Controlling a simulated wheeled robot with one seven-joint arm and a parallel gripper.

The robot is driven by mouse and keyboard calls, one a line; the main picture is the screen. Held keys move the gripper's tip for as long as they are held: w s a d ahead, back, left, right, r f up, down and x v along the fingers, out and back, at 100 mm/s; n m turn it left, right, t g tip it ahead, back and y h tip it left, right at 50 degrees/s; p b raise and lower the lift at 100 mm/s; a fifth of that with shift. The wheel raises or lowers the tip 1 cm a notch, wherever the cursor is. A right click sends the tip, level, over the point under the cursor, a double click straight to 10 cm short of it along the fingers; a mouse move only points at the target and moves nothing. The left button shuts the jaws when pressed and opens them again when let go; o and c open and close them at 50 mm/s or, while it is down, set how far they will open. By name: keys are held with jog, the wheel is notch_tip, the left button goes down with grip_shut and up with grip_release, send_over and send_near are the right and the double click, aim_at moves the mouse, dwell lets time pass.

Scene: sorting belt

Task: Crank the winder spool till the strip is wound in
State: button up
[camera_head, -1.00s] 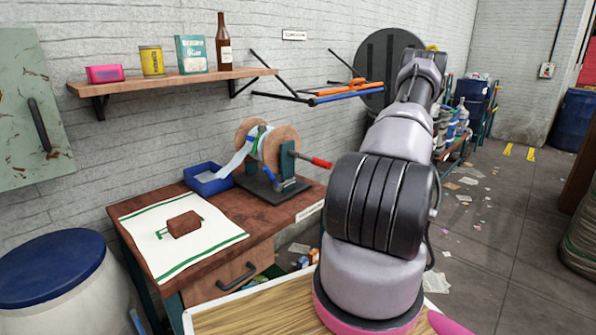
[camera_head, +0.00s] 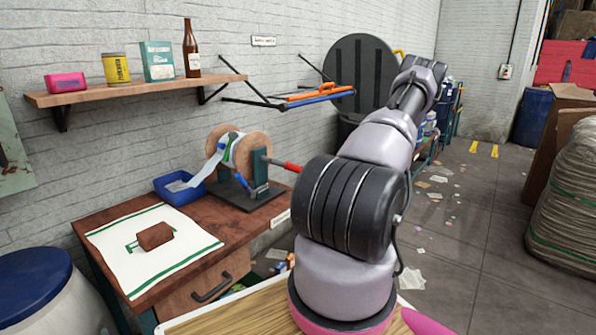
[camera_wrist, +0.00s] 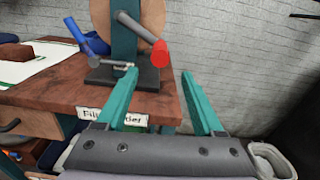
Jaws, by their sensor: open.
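The winder spool (camera_head: 247,152) has wooden flanges and stands on a dark base (camera_head: 232,194) on the wooden bench. A pale strip (camera_head: 204,171) runs from the spool down into a blue tray (camera_head: 175,189). The crank handle has a red grip (camera_head: 291,167) pointing right; the grip also shows in the wrist view (camera_wrist: 159,54). My gripper (camera_wrist: 165,100) has two teal fingers, open and empty, in front of the bench edge. The red grip is beyond the fingertips, apart from them. My arm hides the gripper in the head view.
A brown block (camera_head: 155,236) lies on a white cloth (camera_head: 118,250) at the bench's left. A shelf (camera_head: 135,87) with a bottle and boxes hangs above. A wall rack (camera_head: 300,96) is behind the arm.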

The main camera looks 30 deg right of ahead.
jog(key=x, duration=1)
jog(key=shift+w+a, duration=0.15)
jog(key=shift+w, duration=0.2)
grip_shut()
jog(key=shift+f, duration=0.1)
dwell(0.9)
